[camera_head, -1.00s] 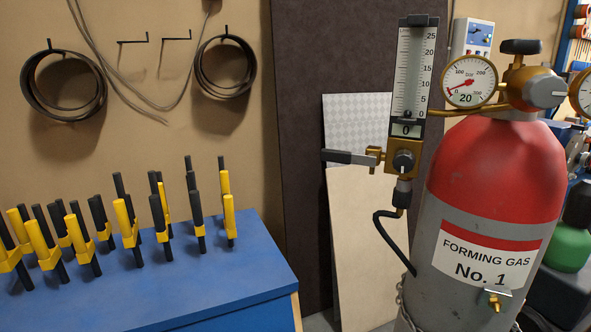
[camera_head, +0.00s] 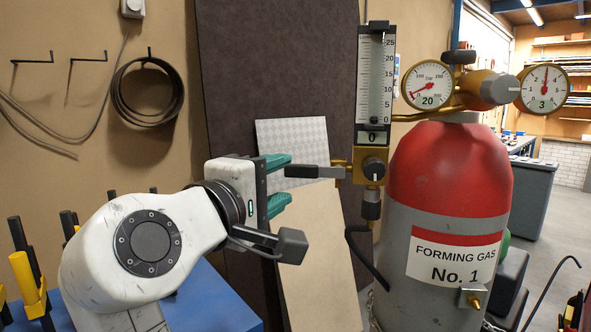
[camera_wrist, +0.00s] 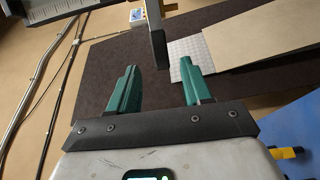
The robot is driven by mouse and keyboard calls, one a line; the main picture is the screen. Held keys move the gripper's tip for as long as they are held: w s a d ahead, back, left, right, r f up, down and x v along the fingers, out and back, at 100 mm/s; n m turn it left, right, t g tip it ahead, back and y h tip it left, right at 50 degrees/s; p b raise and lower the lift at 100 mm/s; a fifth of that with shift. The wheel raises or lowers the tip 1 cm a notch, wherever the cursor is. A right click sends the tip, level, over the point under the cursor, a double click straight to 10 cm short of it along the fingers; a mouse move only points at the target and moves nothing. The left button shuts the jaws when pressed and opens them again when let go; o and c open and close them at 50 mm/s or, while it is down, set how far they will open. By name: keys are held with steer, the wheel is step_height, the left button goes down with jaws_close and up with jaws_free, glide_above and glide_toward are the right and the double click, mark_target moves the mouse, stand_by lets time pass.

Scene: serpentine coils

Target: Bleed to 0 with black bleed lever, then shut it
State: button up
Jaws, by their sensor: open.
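The black bleed lever (camera_head: 307,172) points level to the left from the brass valve block under the flow tube (camera_head: 375,85). The small window under the tube reads 0. My gripper (camera_head: 289,180), with green fingers, is open at the lever's free end. In the wrist view the lever (camera_wrist: 158,48) lies between the fingertips (camera_wrist: 158,66) sideways; whether it touches a finger I cannot tell. The left gauge (camera_head: 428,86) has a red needle low on its scale and is labelled 20. The right gauge (camera_head: 543,89) is labelled 3, its needle pointing up.
The red and grey forming gas cylinder (camera_head: 448,180) stands right of the valve. A black hose (camera_head: 358,250) hangs below the valve. A pale board (camera_head: 318,260) leans behind my gripper. A blue bench (camera_head: 215,305) with yellow-and-black clamps is at lower left.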

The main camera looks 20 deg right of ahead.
mark_target(297, 173)
steer(key=p+x, duration=0.1)
steer(key=x, duration=0.8)
steer(key=shift+f, duration=0.1)
jaws_close()
stand_by(0.4)
